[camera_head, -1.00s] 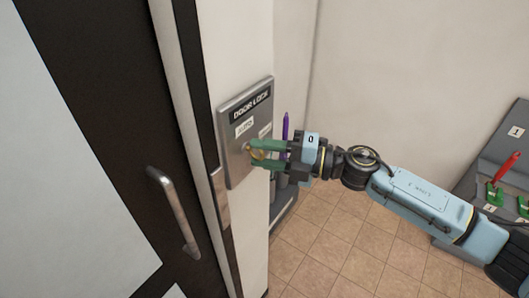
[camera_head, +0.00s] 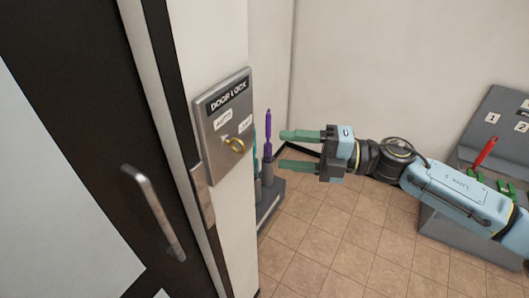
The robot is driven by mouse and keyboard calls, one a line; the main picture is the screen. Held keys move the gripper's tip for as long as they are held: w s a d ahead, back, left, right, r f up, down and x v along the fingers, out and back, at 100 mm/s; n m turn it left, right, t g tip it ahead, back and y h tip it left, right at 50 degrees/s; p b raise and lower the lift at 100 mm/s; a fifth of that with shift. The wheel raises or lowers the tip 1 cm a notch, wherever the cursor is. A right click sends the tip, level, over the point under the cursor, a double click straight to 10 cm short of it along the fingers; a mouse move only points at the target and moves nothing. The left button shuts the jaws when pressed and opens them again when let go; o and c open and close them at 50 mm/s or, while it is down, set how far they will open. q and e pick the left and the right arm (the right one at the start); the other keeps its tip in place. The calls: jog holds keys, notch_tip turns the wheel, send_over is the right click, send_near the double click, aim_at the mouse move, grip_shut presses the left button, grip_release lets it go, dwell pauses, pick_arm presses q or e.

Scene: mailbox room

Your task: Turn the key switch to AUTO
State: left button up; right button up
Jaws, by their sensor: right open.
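The key switch is on a grey metal plate (camera_head: 212,158) marked DOOR LOCK, fixed to the white wall beside the door. A brass key (camera_head: 235,145) with a ring-shaped bow sits in the plate's middle. A white AUTO label (camera_head: 223,121) is above the key to its left, and a second label (camera_head: 246,127), too small to read surely, is to its upper right. I cannot tell exactly which label the key points at. My right gripper (camera_head: 284,150) has two green fingers spread apart and empty, to the right of the plate and clear of the key. My left gripper is out of view.
A dark-framed door with a metal handle (camera_head: 155,215) stands at left. Behind the wall edge, a purple upright rod (camera_head: 268,132) and a teal one (camera_head: 255,150) stand on a grey base (camera_head: 272,200). A grey console with a red lever (camera_head: 485,152) is at right. Tiled floor between is clear.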

jog(key=v, duration=0.4)
jog(key=shift+b, duration=0.35)
jog(key=shift+w+a, duration=0.1)
